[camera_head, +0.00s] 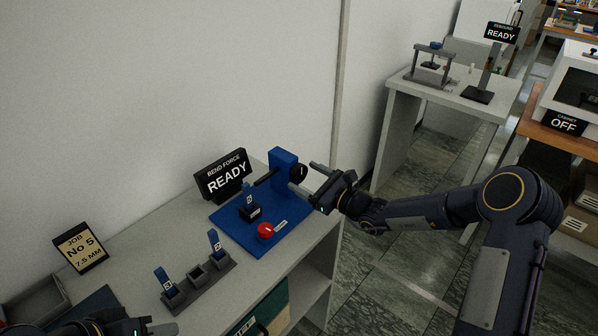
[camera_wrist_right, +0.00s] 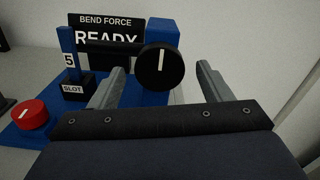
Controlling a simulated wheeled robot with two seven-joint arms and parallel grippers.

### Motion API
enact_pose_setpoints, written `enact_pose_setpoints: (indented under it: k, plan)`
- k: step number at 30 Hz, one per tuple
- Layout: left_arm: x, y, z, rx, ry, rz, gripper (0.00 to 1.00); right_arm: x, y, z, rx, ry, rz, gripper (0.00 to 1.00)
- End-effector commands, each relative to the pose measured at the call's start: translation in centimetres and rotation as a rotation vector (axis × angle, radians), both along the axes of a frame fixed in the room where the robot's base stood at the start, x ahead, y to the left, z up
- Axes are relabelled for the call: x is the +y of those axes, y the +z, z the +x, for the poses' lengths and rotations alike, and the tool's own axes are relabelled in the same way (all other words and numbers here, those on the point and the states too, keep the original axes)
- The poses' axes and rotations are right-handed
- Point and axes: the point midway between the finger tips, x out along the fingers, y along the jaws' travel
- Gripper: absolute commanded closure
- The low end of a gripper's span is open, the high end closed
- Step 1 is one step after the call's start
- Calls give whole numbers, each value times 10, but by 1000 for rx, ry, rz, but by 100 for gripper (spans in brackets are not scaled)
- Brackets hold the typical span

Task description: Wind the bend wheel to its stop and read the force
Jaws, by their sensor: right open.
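The bend wheel (camera_head: 298,174) is a black knob with a white mark, on a blue upright block (camera_head: 283,160) of the bend rig. In the right wrist view the wheel (camera_wrist_right: 162,66) shows its white mark upright. My right gripper (camera_head: 314,184) is open and empty, just right of the wheel; in the wrist view the wheel appears ahead between its fingers (camera_wrist_right: 160,85). The force display (camera_head: 224,177) reads "BEND FORCE READY". A blue strip marked 5 (camera_wrist_right: 69,48) stands in the black slot block (camera_head: 255,212). My left gripper (camera_head: 128,327) is partly visible at the bottom left.
A red knob (camera_head: 265,230) sits on the blue base plate (camera_head: 238,236). A grey rack (camera_head: 200,289) holds blue strips. A card (camera_head: 80,247) reads "JOB No 5 7.5 MM". A rebound bench (camera_head: 455,91) stands behind, with floor between.

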Motion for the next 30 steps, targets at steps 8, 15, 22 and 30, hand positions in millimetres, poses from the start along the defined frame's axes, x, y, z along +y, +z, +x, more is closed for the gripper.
enact_pose_setpoints:
  k: [8, 15, 22, 30]
  plan:
    - [0, 7, 0, 0, 0, 0, 66, 21, 0, 21, 0, 2, -1, 28]
    - [0, 7, 0, 0, 0, 0, 66, 23, 0, 22, 0, 2, -2, 28]
    - [0, 7, 0, 0, 0, 0, 66, 23, 0, 22, 0, 2, -2, 52]
    - [0, 6, 0, 0, 0, 0, 66, 23, 0, 22, 12, 2, 11, 73]
